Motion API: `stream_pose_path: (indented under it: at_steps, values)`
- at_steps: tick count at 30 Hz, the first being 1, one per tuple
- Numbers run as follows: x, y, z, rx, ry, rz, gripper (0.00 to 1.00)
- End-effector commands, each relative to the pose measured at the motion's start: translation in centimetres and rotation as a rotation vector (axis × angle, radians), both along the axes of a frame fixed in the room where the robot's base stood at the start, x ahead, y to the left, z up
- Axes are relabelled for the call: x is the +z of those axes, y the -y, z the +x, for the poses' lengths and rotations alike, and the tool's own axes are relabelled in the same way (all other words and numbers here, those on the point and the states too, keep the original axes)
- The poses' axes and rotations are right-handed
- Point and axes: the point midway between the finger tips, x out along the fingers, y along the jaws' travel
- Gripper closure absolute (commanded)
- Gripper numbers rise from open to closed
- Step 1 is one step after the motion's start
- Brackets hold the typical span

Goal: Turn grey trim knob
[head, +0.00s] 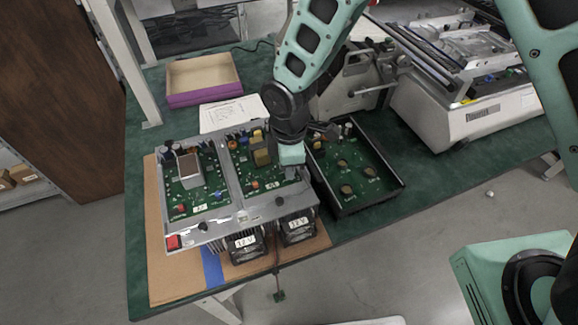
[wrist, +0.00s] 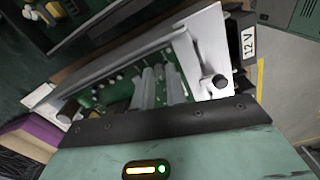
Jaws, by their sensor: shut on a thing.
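My gripper (head: 293,174) points down at the right-hand green circuit board (head: 262,178) of an open metal chassis (head: 236,222). The two grey fingers, also seen in the wrist view (wrist: 162,84), are close together, low over the board near its right end. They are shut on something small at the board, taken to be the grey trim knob. The knob itself is hidden by the fingers and cannot be made out in either view. A black knob (head: 280,201) sits on the chassis front edge; it also shows in the wrist view (wrist: 213,83).
A black open tray (head: 378,199) with a green board stands close at the right. A red button (head: 173,242) and fan units labelled 12 V (head: 246,241) are at the chassis front. A purple-sided box (head: 204,97) and white paper (head: 232,114) lie behind.

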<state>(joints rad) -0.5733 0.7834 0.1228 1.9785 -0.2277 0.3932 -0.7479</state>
Motion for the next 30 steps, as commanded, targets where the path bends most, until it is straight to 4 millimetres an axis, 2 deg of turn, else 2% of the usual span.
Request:
stream_pose_path:
  at_steps: [30]
  values:
    - [0.09,-0.03,0.03,-0.963,0.001,0.001,1.0]
